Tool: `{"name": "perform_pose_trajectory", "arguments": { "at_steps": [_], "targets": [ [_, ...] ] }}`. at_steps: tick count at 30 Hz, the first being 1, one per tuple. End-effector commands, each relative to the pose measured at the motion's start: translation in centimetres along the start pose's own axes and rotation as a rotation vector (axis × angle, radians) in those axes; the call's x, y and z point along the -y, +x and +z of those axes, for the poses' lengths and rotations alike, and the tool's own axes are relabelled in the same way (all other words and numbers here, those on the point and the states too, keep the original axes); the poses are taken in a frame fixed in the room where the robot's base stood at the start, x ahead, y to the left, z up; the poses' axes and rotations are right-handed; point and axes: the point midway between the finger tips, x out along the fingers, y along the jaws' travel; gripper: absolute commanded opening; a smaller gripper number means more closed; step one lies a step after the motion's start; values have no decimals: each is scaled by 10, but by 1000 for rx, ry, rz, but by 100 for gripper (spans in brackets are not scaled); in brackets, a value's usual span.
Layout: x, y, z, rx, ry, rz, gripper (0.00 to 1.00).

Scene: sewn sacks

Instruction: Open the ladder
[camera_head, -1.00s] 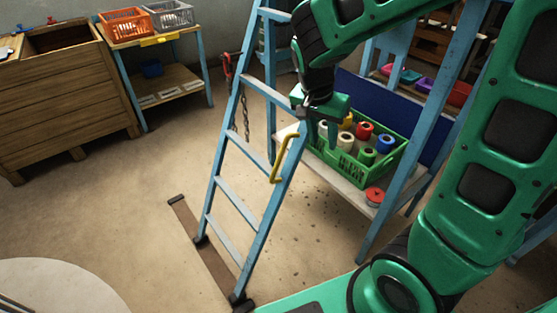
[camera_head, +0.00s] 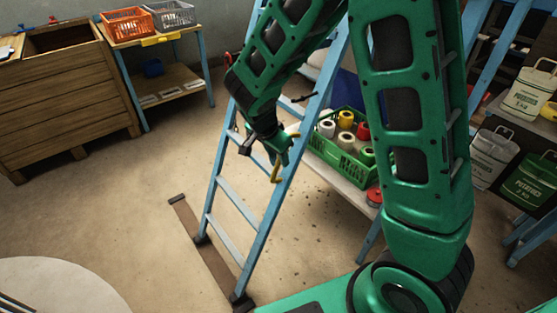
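The blue ladder (camera_head: 238,204) stands leaning at a slant in the middle of the head view, its feet on the floor by a brown strip. My gripper (camera_head: 278,160) is at the upper part of this handle, in front of the right rail. Its fingers overlap the handle, and I cannot tell whether they are closed around it. My arm hides much of the ladder's upper part.
A shelf with a green crate (camera_head: 340,158) of thread spools stands right behind the ladder. A wooden chest (camera_head: 65,95) and a side table (camera_head: 165,80) with baskets stand at the left. The floor left of the ladder is clear.

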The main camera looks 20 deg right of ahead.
Motion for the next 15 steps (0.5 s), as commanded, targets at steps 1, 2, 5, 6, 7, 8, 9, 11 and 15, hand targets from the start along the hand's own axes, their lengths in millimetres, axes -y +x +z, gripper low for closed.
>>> {"name": "perform_pose_trajectory", "arguments": {
  "at_steps": [1,2,5,6,7,8,9,11,15],
  "targets": [
    [-1,8,0,0,0,4,32],
    [-1,12,0,0,0,4,32],
    [-1,21,0,1,0,3,32],
    [0,23,0,1,0,2,32],
    [0,25,0,1,0,1,32],
    [0,26,0,1,0,1,32],
    [0,27,0,0,0,0,32],
    [0,28,0,0,0,0,32],
    [0,28,0,0,0,0,32]
  ]
}}
